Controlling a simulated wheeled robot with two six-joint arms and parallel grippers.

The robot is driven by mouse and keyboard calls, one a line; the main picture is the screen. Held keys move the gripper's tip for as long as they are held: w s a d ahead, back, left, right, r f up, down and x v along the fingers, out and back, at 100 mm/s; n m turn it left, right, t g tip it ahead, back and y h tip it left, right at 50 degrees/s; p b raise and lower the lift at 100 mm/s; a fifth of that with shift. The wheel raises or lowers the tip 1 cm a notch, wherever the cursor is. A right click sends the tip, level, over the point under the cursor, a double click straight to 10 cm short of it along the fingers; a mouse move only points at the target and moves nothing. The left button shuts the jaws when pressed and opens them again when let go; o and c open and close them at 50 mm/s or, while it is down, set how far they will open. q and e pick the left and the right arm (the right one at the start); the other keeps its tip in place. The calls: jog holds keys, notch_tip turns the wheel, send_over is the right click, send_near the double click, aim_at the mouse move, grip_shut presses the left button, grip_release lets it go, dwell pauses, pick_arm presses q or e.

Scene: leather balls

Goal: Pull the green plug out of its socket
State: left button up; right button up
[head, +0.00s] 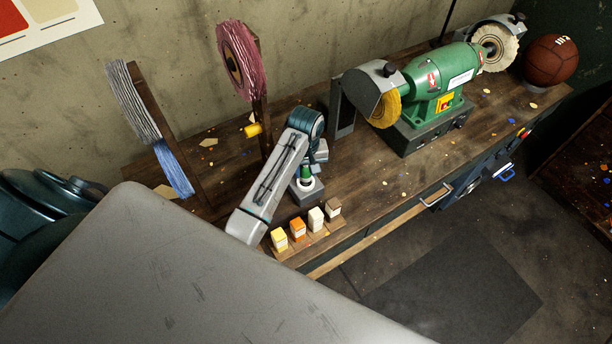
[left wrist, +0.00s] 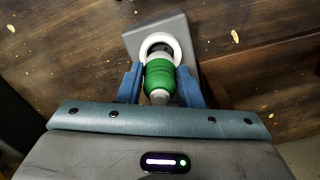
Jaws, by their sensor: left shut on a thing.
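In the head view the green plug (head: 306,172) shows small above the grey socket block (head: 308,192) on the workbench. My left gripper (left wrist: 160,82) has a blue finger on each side of the plug and is shut on it. In the head view my left gripper (head: 307,170) is at the plug, partly hidden by its own arm. The plug's lower end is hidden. My right gripper is not in view.
Several small boxes, one of them yellow (head: 279,239), stand at the bench's front edge near the arm. A green bench grinder (head: 437,82) stands to the right, with a leather ball (head: 550,60) beyond.

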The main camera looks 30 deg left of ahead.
aim_at(306, 167)
pick_arm(q)
notch_tip(306, 167, up, 4)
jog(key=shift+f+b, duration=0.1)
jog(key=shift+b, duration=0.5)
notch_tip(306, 167, up, 2)
jog(key=shift+r+p, duration=0.15)
jog(key=shift+p, duration=0.35)
jog(key=shift+r+p, duration=0.4)
jog(key=shift+r, duration=0.2)
jog(key=shift+f+p, duration=0.3)
jog(key=shift+f, duration=1.4)
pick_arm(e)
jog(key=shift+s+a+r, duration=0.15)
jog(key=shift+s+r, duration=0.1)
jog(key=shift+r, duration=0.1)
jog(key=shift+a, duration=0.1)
